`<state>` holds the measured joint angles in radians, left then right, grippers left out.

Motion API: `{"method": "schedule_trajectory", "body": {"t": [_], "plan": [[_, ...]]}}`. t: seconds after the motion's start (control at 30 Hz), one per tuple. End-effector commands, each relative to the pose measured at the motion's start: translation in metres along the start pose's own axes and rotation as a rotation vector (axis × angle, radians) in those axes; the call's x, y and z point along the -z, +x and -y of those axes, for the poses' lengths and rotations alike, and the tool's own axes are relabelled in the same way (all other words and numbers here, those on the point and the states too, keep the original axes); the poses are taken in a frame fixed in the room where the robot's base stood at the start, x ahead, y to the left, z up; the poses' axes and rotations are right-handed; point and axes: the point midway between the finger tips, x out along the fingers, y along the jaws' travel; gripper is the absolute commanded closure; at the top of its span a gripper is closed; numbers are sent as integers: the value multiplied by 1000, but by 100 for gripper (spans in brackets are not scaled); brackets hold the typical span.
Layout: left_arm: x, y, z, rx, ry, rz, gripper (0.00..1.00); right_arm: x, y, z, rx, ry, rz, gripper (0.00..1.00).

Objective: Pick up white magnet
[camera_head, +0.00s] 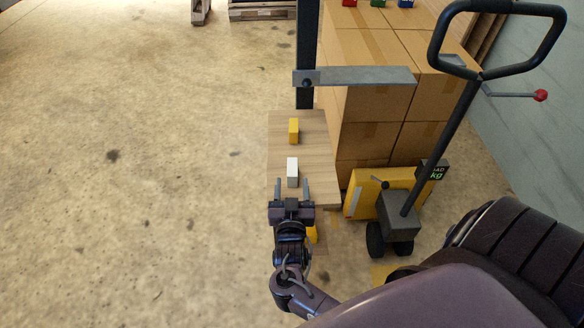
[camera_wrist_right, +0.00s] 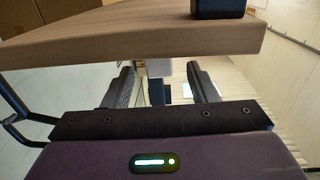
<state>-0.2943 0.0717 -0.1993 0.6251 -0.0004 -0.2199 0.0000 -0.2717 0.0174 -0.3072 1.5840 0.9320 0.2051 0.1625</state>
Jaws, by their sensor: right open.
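The white magnet (camera_head: 292,172) is a small pale block at the narrow wooden board (camera_head: 318,150), just beyond my right gripper (camera_head: 292,188). The right gripper is open, its two fingers pointing at the magnet, one toward each side. In the right wrist view, the open fingers (camera_wrist_right: 165,82) show below the board's edge (camera_wrist_right: 150,47). A pale block (camera_wrist_right: 161,67) shows between them, apparently the white magnet, with clear space on both sides. My left gripper is not in view.
A yellow magnet (camera_head: 293,130) sits farther along the board. Another yellow piece (camera_head: 312,233) is partly hidden behind my right wrist. A metal bar (camera_head: 360,76) crosses above the board. Stacked cartons (camera_head: 365,100) and a pallet jack (camera_head: 397,215) stand right. The floor left is clear.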

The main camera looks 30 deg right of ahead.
Motion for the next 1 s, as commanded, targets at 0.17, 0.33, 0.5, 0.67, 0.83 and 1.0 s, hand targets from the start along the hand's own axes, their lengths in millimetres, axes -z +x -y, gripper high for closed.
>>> {"method": "schedule_trajectory", "body": {"t": [0.17, 0.33, 0.5, 0.67, 0.83, 1.0], "plan": [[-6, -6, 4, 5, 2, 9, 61, 5, 22, 0, -1, -3, -1, 47], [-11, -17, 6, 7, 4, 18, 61, 14, 47, 0, 0, -4, -2, 47], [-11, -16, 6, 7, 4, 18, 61, 10, 64, 0, 0, -2, 0, 47], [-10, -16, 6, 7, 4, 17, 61, 9, 65, 0, 0, -1, 2, 47], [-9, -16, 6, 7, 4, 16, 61, 9, 65, 0, 0, -1, 1, 58], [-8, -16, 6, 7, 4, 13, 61, 9, 65, 0, 0, -1, 1, 80]]}}
